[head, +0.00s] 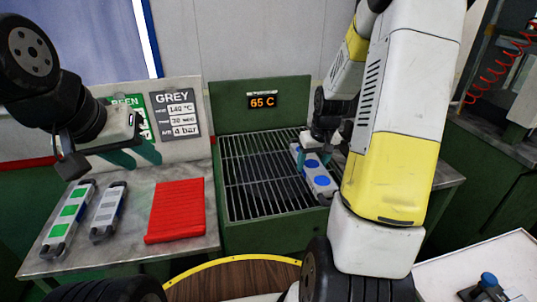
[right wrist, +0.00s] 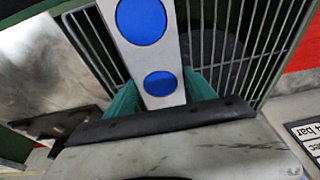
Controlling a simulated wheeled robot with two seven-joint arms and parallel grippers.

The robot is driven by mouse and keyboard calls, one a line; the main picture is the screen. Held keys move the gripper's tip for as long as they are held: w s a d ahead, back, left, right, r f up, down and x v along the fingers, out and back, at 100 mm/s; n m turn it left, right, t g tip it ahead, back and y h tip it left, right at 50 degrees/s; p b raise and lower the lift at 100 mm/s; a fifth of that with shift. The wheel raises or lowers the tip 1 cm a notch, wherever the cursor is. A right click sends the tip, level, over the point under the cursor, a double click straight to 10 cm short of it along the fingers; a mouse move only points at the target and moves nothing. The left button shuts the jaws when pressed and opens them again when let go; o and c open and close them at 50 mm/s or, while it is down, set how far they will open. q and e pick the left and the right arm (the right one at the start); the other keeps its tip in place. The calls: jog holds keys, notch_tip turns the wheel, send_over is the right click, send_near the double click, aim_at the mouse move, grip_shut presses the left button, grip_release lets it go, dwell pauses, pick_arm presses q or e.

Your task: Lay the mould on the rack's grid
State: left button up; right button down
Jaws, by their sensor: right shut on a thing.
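The mould (head: 318,180) is a long pale bar with several blue round spots and dark ends. It is over the right part of the rack's grid (head: 250,180), lying lengthwise from back to front. I cannot tell whether it touches the bars. My right gripper (head: 313,148) is shut on it near its far end. The right wrist view shows the teal fingers on both sides of the mould (right wrist: 146,50), with grid bars behind. My left gripper (head: 136,158) is empty above the left bench, its teal fingers apart.
Left of the rack, the bench (head: 120,248) carries a mould with green squares (head: 68,218), a grey-marked mould (head: 107,211) and a red ribbed block (head: 176,210). A display reading 65 C (head: 263,101) is behind the rack. The grid's left and middle are clear.

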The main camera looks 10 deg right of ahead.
jog(key=shift+w+d, duration=0.1)
jog(key=shift+d, duration=0.55)
jog(key=w+a, duration=0.3)
jog(key=a, duration=0.1)
jog(key=w+a+f, duration=0.1)
jog(key=w+a, duration=0.5)
jog(key=a, duration=0.1)
jog(key=shift+a+f, duration=0.15)
jog(key=shift+a, duration=0.2)
jog(key=shift+s+a+x, duration=0.1)
jog(key=shift+a+x, duration=0.05)
jog(key=shift+x, duration=0.75)
jog(key=shift+s+a+x, duration=0.1)
jog(key=shift+a+x, duration=0.05)
jog(key=shift+x, duration=0.75)
jog(key=shift+f, duration=0.1)
jog(key=shift+c, duration=1.6)
grip_release()
jog(key=shift+s+f, duration=0.1)
